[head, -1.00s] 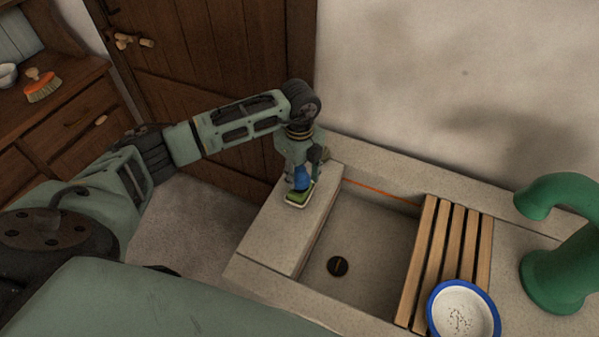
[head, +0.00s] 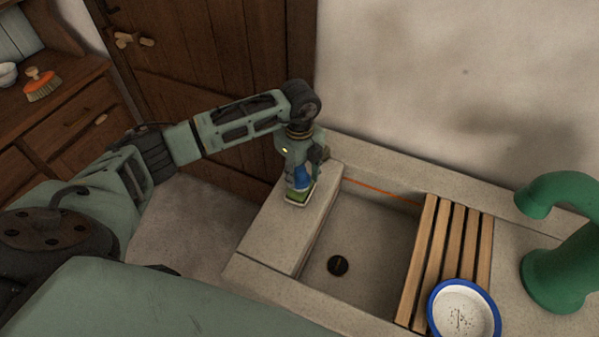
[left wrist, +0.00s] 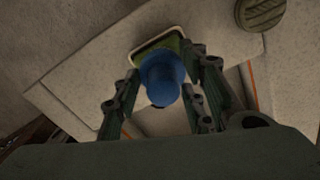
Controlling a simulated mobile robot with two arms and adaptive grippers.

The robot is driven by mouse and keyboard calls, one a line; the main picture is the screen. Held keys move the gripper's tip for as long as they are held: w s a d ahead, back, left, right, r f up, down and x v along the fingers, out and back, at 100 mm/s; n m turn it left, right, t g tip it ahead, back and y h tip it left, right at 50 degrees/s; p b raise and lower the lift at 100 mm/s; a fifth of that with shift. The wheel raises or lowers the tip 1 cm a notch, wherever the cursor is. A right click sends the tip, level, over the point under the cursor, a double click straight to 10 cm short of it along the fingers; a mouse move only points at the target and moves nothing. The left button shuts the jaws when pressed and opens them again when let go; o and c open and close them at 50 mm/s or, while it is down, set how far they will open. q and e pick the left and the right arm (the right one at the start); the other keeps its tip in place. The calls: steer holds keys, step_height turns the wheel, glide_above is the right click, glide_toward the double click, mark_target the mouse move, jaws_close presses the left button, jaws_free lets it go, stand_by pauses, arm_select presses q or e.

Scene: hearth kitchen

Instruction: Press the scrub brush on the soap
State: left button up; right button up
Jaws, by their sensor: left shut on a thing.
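The blue scrub brush (head: 301,179) is in my left gripper (head: 302,174), with its rounded blue top (left wrist: 161,77) between the fingers in the left wrist view. Its underside is hidden. Directly under it is the green soap (head: 294,196) in a pale-rimmed dish (head: 291,203) on the stone ledge left of the basin. The soap and dish rim (left wrist: 150,46) also show partly behind the brush in the left wrist view. The brush looks down at the soap; I cannot tell whether they touch. My right gripper is out of view.
The sink basin (head: 366,235), with a dark drain, lies right of the ledge. A wooden slatted rack (head: 450,240), a blue-rimmed bowl (head: 485,294) and a green tap (head: 553,265) are farther right.

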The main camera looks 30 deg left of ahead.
arm_select(q)
steer(key=shift+r+p, duration=0.65)
steer(key=shift+r, duration=0.1)
steer(key=shift+r+p, duration=1.95)
steer(key=shift+r, duration=0.8)
